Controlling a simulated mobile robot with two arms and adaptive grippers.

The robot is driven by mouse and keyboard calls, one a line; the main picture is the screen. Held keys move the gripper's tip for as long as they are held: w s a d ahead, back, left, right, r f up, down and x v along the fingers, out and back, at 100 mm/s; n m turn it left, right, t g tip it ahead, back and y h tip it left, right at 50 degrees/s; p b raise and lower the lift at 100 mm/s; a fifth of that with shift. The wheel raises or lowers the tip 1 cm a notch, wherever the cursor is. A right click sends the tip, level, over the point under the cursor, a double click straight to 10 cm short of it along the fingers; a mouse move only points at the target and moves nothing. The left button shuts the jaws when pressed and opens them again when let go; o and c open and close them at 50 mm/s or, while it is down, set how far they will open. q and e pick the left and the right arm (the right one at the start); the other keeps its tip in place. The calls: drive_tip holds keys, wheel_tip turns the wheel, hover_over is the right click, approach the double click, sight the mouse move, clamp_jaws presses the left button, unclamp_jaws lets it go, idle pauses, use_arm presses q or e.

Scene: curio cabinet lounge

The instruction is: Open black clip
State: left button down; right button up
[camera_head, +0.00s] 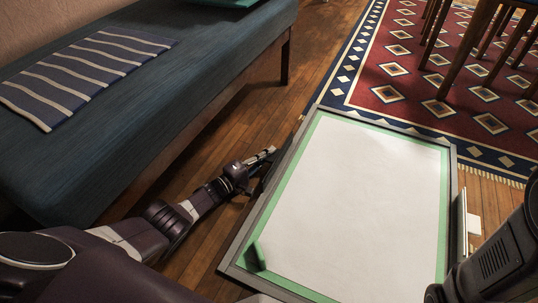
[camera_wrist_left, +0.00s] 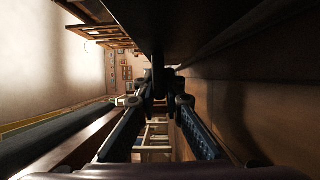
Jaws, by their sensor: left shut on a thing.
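A framed white board (camera_head: 233,270) with a green inner border lies low in front of me in the head view. My left gripper (camera_head: 266,157) is at its left edge, low over the wood floor. In the left wrist view my left gripper (camera_wrist_left: 158,98) has its fingers closing in on a narrow black piece, which looks like the black clip (camera_wrist_left: 158,72), under a dark overhanging edge. Its full shape is hidden in shadow, and I cannot make it out in the head view. My right arm shows at the lower right, but its gripper is not visible.
A blue upholstered bench (camera_head: 190,85) with a striped cloth (camera_head: 85,70) stands at the left. A patterned red rug (camera_head: 400,75) and wooden furniture legs (camera_head: 452,60) are at the back right. Wood floor separates bench and board.

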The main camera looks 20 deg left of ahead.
use_arm(q)
drive_tip(key=c, duration=2)
unclamp_jaws()
drive_tip(key=shift+w, duration=0.1)
drive_tip(key=shift+c, duration=0.2)
drive_tip(key=shift+s+a+f, duration=0.1)
drive_tip(key=shift+s+a, duration=0.15)
drive_tip(key=shift+s, duration=0.3)
drive_tip(key=shift+v, duration=3.2)
